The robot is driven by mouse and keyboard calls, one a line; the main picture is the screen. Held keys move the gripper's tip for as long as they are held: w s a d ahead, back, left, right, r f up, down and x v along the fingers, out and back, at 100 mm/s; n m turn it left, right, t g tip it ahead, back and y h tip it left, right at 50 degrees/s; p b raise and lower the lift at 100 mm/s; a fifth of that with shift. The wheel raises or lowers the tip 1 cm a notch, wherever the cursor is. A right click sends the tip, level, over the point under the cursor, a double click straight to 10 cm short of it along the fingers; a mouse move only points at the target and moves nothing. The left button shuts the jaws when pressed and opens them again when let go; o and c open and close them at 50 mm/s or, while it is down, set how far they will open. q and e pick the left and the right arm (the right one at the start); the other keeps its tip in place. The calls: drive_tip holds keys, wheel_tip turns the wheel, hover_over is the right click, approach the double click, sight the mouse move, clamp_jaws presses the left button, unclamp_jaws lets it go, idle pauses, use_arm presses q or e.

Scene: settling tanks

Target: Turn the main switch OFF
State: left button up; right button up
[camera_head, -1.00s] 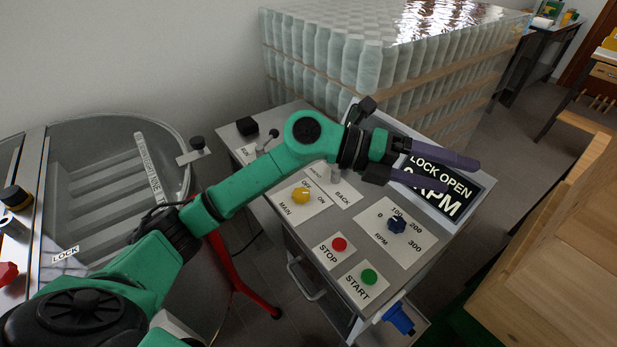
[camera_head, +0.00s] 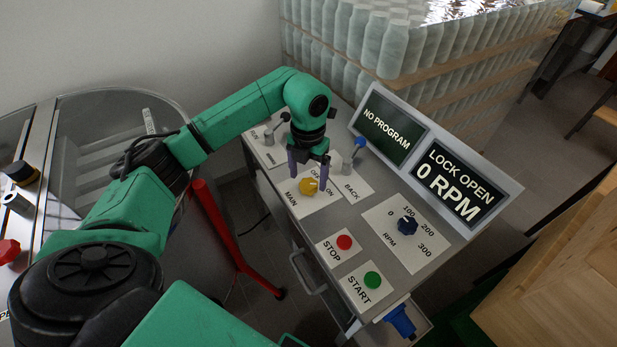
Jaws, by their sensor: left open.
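The main switch (camera_head: 309,187) is a yellow knob on a white plate marked MAIN, OFF and ON, on the grey control panel (camera_head: 372,190). Which mark the knob points at is too small to tell. My left gripper (camera_head: 308,175) points down just above and behind the knob, with its two purple fingers apart, one toward each side of it. The fingers partly cover the OFF lettering. Whether they touch the knob cannot be told. My right gripper is not in view.
A blue-topped lever (camera_head: 359,143) stands close behind the gripper near BACK. The RPM knob (camera_head: 407,225), red STOP button (camera_head: 344,242) and green START button (camera_head: 372,280) are nearer the front. A display (camera_head: 455,185) reads LOCK OPEN, 0 RPM.

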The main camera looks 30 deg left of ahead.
use_arm(q)
drive_tip(key=shift+f, duration=0.95)
clamp_jaws()
drive_tip(key=shift+n, duration=0.3)
drive_tip(key=n, duration=0.9)
drive_tip(key=shift+r+n, duration=0.1)
drive_tip(key=shift+n, duration=2.1)
drive_tip(key=shift+w, duration=0.1)
